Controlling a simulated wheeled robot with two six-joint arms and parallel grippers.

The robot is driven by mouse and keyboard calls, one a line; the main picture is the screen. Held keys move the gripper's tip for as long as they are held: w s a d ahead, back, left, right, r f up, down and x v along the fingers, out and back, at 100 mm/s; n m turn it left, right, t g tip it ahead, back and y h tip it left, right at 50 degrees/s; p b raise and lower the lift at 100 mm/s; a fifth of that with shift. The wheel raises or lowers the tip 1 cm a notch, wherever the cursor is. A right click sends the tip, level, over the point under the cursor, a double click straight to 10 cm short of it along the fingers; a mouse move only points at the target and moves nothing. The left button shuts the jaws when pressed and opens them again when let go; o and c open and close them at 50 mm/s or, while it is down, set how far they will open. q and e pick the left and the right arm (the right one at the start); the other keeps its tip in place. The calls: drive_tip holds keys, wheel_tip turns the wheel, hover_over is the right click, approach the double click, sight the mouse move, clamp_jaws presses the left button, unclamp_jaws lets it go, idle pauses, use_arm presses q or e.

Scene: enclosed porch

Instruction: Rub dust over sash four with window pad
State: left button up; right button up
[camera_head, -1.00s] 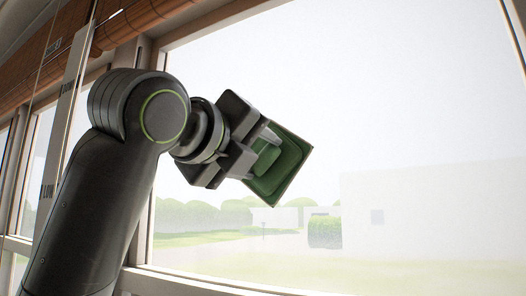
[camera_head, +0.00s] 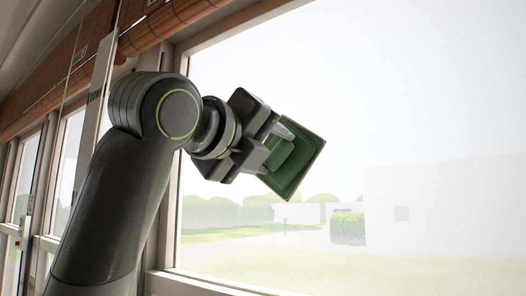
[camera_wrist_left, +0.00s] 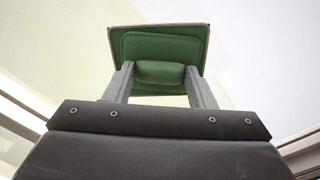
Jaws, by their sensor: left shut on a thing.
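A green window pad (camera_head: 302,166) with a thin pale edge is in my left gripper (camera_head: 277,142), whose fingers are shut on its raised grip. In the left wrist view the pad (camera_wrist_left: 160,46) sits squarely beyond the two grey fingers (camera_wrist_left: 158,84), its face turned away from me. The pad is held tilted in front of a large window sash (camera_head: 420,110). I cannot tell whether it touches the glass. The glass looks hazy and pale; separate dust marks are not clear. My right gripper is not in view.
A rolled brown blind (camera_head: 165,22) hangs along the window top. Further window panes (camera_head: 70,150) run off to the left. A white sill (camera_head: 200,284) lies below the glass. Hedges and a pale building show outside. The glass right of the pad is unobstructed.

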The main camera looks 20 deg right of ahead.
sight(310, 150)
use_arm(q)
drive_tip(key=shift+s+d+b, duration=0.35)
drive_tip(key=shift+s+d, duration=0.75)
drive_tip(key=shift+s, duration=0.35)
drive_tip(key=shift+s+d+b, duration=0.35)
drive_tip(key=shift+s+d, duration=0.8)
drive_tip(key=shift+s, duration=0.3)
drive_tip(key=shift+s+d+b, duration=0.35)
drive_tip(key=shift+s+d, duration=0.75)
drive_tip(key=shift+s, duration=0.35)
drive_tip(key=shift+w+a, duration=0.9)
drive_tip(key=shift+w, duration=0.25)
drive_tip(key=shift+w+a, duration=0.85)
drive_tip(key=shift+w, duration=0.3)
drive_tip(key=w+a, duration=0.2)
drive_tip(key=w+a+p, duration=0.1)
drive_tip(key=w, duration=0.1)
drive_tip(key=shift+w+a, duration=0.35)
drive_tip(key=shift+s, duration=0.1)
drive_tip(key=shift+b+v, duration=1.25)
drive_tip(key=shift+v, duration=1.65)
